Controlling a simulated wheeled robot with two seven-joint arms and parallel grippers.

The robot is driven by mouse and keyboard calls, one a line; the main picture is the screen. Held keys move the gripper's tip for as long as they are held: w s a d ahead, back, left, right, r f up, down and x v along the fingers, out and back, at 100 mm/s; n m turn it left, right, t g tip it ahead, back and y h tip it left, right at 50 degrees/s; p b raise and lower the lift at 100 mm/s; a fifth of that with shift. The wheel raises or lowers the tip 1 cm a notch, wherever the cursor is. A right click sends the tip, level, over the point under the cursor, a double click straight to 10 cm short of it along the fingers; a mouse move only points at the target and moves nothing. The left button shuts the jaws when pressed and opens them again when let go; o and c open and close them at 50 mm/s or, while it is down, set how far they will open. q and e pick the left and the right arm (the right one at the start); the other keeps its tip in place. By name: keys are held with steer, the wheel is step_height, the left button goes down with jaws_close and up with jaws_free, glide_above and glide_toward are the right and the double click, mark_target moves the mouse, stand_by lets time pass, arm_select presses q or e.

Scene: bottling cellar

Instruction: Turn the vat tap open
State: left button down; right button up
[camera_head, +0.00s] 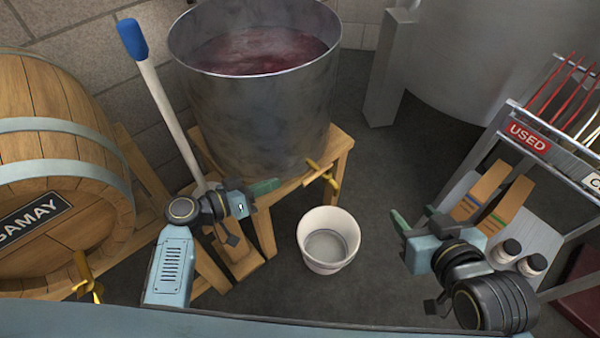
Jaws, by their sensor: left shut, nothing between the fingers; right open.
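The metal vat (265,120) holds dark red liquid and stands on a wooden stand (342,143) at the upper middle. Its brass tap (322,173) sticks out low at the vat's front right; whether it is open or shut is too small to tell. No stream shows below it. My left gripper (266,187) is shut and empty, with green fingertips pointing right, left of the tap and apart from it in the picture. My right gripper (414,216) is open and empty, well to the right of the tap and lower in the picture.
A white bucket (328,262) stands on the floor below the tap. A barrel marked GAMAY (60,165) with a brass tap (88,284) is at left. A blue-ended pole (160,100) leans behind my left arm. A rack marked USED (530,137) with bottles (531,266) is at right.

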mark_target(317, 176)
arm_select(q)
steer(key=b+x, duration=0.2)
steer(key=x, duration=0.6)
steer(key=shift+w+d, duration=0.25)
steer(key=shift+d, duration=0.1)
arm_select(e)
steer(key=w+a+r+t+y, duration=0.2)
steer(key=w+a+r+t, duration=0.1)
steer(key=r+t, duration=0.4)
steer(key=shift+r, duration=1.4)
